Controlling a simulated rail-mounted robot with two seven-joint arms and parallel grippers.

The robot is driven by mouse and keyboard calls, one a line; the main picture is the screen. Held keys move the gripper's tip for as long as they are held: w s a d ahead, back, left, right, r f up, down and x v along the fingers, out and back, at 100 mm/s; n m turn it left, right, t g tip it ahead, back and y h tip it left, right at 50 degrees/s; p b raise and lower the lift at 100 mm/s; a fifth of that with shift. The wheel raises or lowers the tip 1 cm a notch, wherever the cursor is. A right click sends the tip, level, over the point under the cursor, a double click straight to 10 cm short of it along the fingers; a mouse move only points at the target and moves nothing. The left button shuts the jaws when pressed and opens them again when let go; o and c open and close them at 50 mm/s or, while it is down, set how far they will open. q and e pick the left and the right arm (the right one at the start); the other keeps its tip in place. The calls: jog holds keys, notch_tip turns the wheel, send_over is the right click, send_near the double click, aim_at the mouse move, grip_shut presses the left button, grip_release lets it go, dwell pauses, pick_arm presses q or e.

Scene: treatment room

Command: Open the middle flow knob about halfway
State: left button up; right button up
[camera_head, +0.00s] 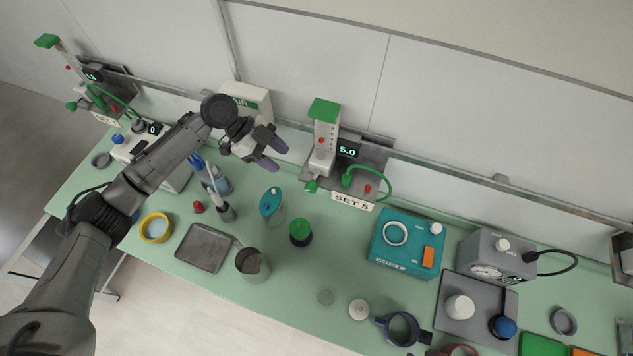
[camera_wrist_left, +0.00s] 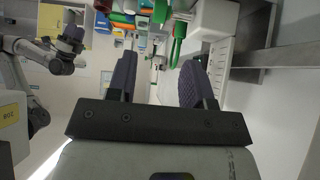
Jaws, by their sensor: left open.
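The middle flow meter (camera_head: 325,135) stands on the wall rail, with a green top, a clear scale tube and a red ball. A green knob (camera_head: 311,187) sits at its lower left. Its display (camera_head: 347,151) reads 5.0 and a label (camera_head: 352,201) below reads SET 5. My left gripper (camera_head: 273,156) is open and empty, up and left of the knob and apart from it. In the left wrist view its two purple fingers (camera_wrist_left: 158,80) are spread with nothing gripped. A grey arm with a purple-tipped gripper (camera_wrist_left: 72,40), seemingly my right, shows there; its jaws are unclear.
Another flow meter (camera_head: 68,62) stands far left. A white box (camera_head: 248,97) is behind my gripper. A teal-capped bottle (camera_head: 271,200) and a green-topped jar (camera_head: 301,232) stand in front. A teal device (camera_head: 405,245) and a grey gauge box (camera_head: 497,258) are to the right.

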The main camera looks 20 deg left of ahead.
aim_at(310, 183)
pick_arm(q)
jog(key=p+x, duration=0.3)
jog(key=x, duration=0.8)
jog(key=shift+d, duration=0.1)
jog(key=shift+x, duration=0.8)
jog(key=c, duration=0.7)
jog(key=shift+f, duration=0.15)
jog(key=shift+c, duration=0.5)
jog(key=h+b, duration=0.1)
jog(key=b, duration=0.2)
jog(key=shift+f+b, duration=0.15)
jog(key=shift+b, duration=0.25)
jog(key=shift+r+h+b, duration=0.25)
jog(key=shift+h+b, duration=0.05)
jog(key=shift+b, duration=0.1)
jog(key=shift+r, duration=0.15)
